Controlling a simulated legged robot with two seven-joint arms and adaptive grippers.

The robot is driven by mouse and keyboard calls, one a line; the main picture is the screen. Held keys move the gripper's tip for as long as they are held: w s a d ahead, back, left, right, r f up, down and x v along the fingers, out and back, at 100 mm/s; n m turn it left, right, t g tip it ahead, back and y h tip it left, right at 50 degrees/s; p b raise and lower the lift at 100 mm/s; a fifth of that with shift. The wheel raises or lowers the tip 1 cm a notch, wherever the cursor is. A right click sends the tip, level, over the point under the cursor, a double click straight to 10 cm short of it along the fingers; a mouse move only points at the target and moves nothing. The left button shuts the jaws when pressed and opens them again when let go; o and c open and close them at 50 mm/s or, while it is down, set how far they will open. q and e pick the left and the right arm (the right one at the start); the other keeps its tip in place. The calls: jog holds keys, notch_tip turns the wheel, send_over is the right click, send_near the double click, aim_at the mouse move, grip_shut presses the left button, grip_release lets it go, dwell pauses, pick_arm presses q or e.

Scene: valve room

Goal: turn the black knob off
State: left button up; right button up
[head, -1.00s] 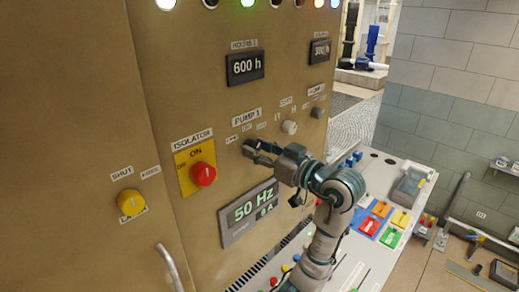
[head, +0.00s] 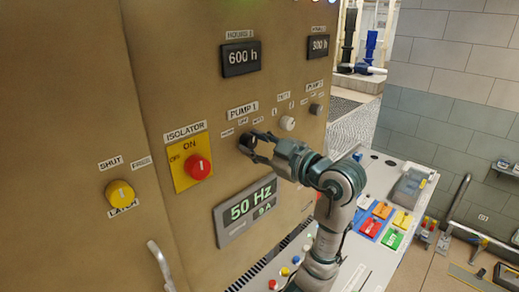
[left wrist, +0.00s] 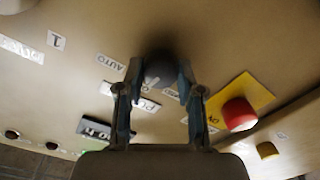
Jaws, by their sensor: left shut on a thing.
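The black knob (left wrist: 160,68) sits on the tan panel under the PUMP 1 label (head: 243,111). In the left wrist view it is between the two fingertips of my left gripper (left wrist: 158,84), which is shut on it. In the head view my left gripper (head: 250,147) reaches the panel from the right, and its fingers mostly hide the knob. The knob's pointer is too dark and blurred to read. An AUTO label (left wrist: 111,62) shows near it in the left wrist view. My right gripper is not in view.
Left of the gripper is a red isolator knob (head: 198,167) on a yellow plate. A yellow knob (head: 120,193) is farther left. A light grey knob (head: 287,123) is to the right. A 50 Hz display (head: 247,210) is below. A metal handle (head: 160,266) sticks out at lower left.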

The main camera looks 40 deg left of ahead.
pick_arm(q)
jog(key=shift+r+n+b, duration=0.1)
jog(key=shift+n+b, duration=0.25)
jog(key=shift+n, duration=0.85)
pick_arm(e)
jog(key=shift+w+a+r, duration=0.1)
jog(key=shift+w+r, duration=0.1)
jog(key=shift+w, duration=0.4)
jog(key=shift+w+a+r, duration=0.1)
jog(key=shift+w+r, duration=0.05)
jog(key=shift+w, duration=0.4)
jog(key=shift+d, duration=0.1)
